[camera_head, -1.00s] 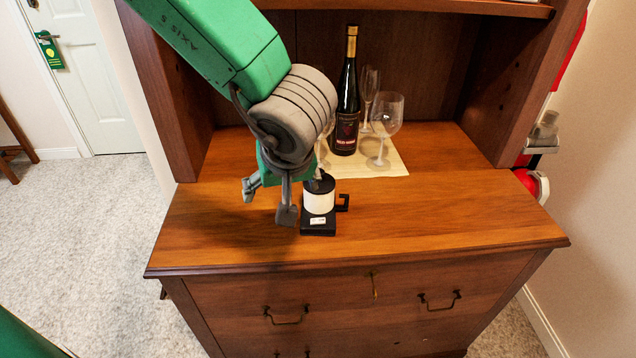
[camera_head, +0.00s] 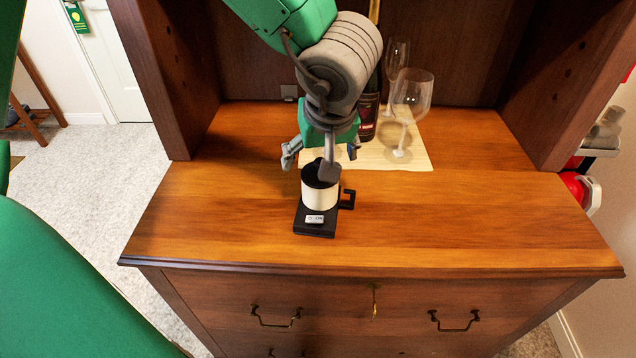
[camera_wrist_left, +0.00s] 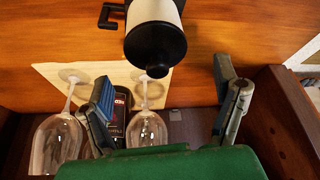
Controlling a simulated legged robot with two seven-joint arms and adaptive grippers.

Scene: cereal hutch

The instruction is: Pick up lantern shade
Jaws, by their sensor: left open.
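The lantern stands upright on the hutch counter, with a white cylindrical shade (camera_head: 319,192), a black cap and a square black base (camera_head: 315,224) bearing a small label. A black hook-shaped handle (camera_head: 348,199) sticks out to its right. In the left wrist view the white shade (camera_wrist_left: 153,11) and the black cap (camera_wrist_left: 155,46) lie ahead, between and beyond the spread fingers. My right gripper is not in view.
Behind the gripper, a dark wine bottle (camera_head: 368,115) and wine glasses (camera_head: 411,95) stand on a pale mat (camera_head: 418,158). Hutch side walls rise left and right. The counter (camera_head: 470,215) is clear on both sides of the lantern.

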